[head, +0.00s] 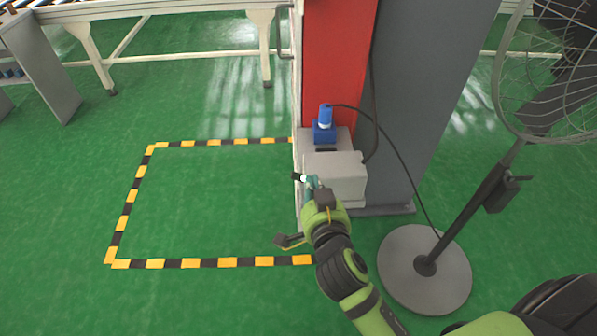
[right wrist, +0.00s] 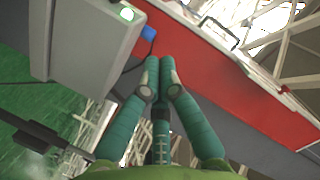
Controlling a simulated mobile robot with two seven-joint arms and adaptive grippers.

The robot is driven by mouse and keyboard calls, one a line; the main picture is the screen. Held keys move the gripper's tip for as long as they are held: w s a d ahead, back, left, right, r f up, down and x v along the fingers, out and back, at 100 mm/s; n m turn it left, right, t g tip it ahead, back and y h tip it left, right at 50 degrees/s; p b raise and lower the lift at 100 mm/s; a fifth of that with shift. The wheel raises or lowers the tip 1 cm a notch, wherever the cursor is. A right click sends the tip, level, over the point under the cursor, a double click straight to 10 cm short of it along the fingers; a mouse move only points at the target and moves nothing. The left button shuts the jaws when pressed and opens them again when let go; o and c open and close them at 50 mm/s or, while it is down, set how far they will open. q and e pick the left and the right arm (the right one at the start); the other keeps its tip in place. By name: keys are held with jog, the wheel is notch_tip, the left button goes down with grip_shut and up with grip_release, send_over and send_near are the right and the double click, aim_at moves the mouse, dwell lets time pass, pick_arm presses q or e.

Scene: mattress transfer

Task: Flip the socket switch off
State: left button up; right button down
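A light grey socket box (head: 347,178) is fixed low by the red and grey pillar, with a blue plug (head: 324,127) and a black cable at its top. In the right wrist view the grey box (right wrist: 85,45) fills the upper left, with a lit greenish-white switch (right wrist: 127,14) on its edge. My right gripper (head: 309,182) is in front of the box's left part in the head view. In the right wrist view its teal fingertips (right wrist: 160,65) are together with nothing between them, below and right of the lit switch. Contact with the box cannot be told. My left gripper is out of view.
A red panel (head: 337,60) and grey pillar (head: 425,90) stand behind the box. A fan on a round grey base (head: 425,285) stands to the right, near my arm. Yellow-black tape (head: 195,263) outlines clear green floor at left. Conveyor frames (head: 180,15) stand behind.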

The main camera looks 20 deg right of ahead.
jog(key=p, duration=0.1)
send_over(299, 174)
jog(key=s, duration=0.3)
jog(key=shift+s+d+f, duration=0.1)
jog(key=shift+d+f, duration=0.35)
jog(key=shift+f, duration=0.25)
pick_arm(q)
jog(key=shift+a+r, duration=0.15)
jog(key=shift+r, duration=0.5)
pick_arm(e)
jog(key=shift+w+a+f, duration=0.15)
jog(key=shift+a+f, duration=0.15)
jog(key=shift+f, duration=0.35)
jog(key=shift+w+a+f, duration=0.1)
jog(key=shift+a+f, duration=0.2)
jog(key=shift+f, duration=0.35)
jog(key=shift+w+a+f, duration=0.15)
jog(key=shift+a+f, duration=0.15)
jog(key=shift+f, duration=0.35)
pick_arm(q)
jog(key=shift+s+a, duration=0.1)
pick_arm(e)
jog(key=shift+d, duration=0.1)
